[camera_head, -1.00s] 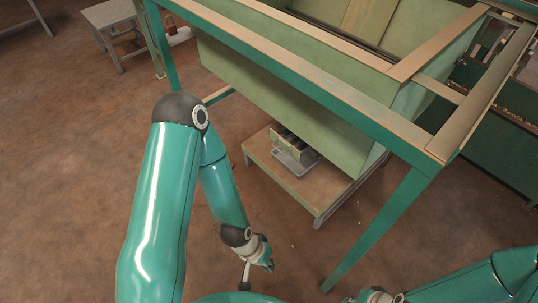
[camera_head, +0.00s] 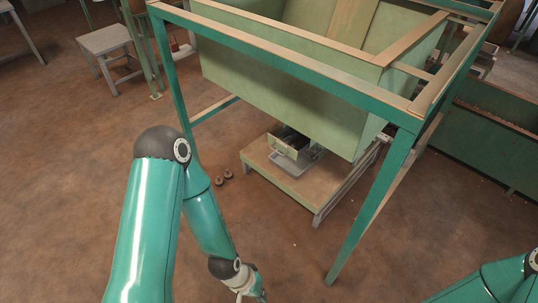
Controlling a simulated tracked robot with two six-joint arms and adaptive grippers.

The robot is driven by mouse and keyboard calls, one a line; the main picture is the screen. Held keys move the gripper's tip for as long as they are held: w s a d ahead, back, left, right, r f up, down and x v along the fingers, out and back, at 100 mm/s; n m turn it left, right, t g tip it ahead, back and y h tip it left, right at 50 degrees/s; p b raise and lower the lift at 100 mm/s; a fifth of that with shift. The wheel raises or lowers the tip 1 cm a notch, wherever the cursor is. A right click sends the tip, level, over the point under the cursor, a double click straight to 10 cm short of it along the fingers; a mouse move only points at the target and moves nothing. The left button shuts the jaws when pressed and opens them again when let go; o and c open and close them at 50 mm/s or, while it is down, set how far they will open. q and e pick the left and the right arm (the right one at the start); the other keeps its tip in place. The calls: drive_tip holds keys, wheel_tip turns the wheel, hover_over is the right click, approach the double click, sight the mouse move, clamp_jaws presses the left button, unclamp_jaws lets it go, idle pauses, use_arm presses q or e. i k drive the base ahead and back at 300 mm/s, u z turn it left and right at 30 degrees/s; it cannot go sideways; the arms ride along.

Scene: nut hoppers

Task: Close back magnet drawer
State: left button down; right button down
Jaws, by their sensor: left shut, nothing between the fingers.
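A small green magnet drawer (camera_head: 283,151) with a dark inside and a pale handle on its front shows under the big green hopper (camera_head: 290,92). It juts out toward me above a grey tray and appears open. Its rear part is hidden under the hopper; I cannot tell whether this is the back drawer. My left gripper (camera_head: 252,292) is low at the bottom edge of the view, pointing down, shut and empty. It is well apart from the drawer, nearer to me. My right arm enters at the bottom right, but its gripper is out of view.
A low wooden-topped table (camera_head: 265,165) stands under the hopper. Small round brown pieces (camera_head: 225,177) lie on the floor. A grey stool (camera_head: 103,42) is at back left.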

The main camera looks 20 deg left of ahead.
sight(287, 146)
drive_tip(key=z, duration=0.2)
drive_tip(key=i, duration=0.9)
drive_tip(key=u, duration=0.1)
